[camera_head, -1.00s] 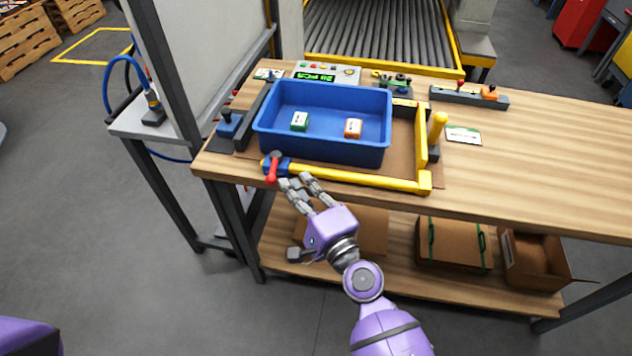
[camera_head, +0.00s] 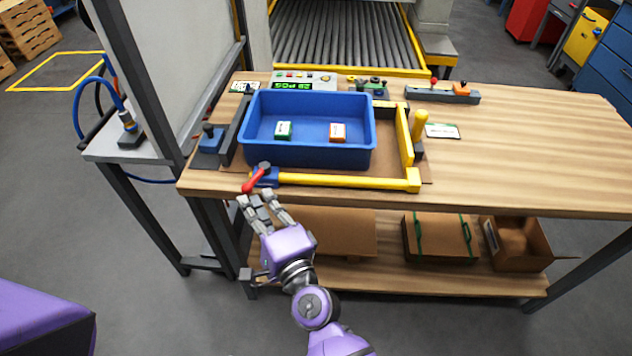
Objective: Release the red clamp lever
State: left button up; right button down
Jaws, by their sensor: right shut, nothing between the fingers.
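The red clamp lever (camera_head: 254,181) sits on a blue clamp block (camera_head: 267,177) at the front left corner of the yellow frame (camera_head: 340,181). Its handle points left and toward me, past the table's front edge. My right gripper (camera_head: 256,198) is just below the lever's tip, in front of the table edge. Its fingers are shut with nothing between them. I cannot tell whether a fingertip touches the lever. My left gripper is out of view.
A blue bin (camera_head: 308,157) with a green and an orange block stands inside the frame. A yellow post (camera_head: 419,124) rises at its right. A blue-grey clamp (camera_head: 208,138) is at the left. The table's right side is mostly clear. Cardboard boxes (camera_head: 436,240) lie on the lower shelf.

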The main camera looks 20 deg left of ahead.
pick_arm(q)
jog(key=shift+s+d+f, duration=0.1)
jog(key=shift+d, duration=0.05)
pick_arm(e)
jog(key=shift+a, duration=0.4)
jog(key=shift+s, duration=0.15)
dwell(1.0)
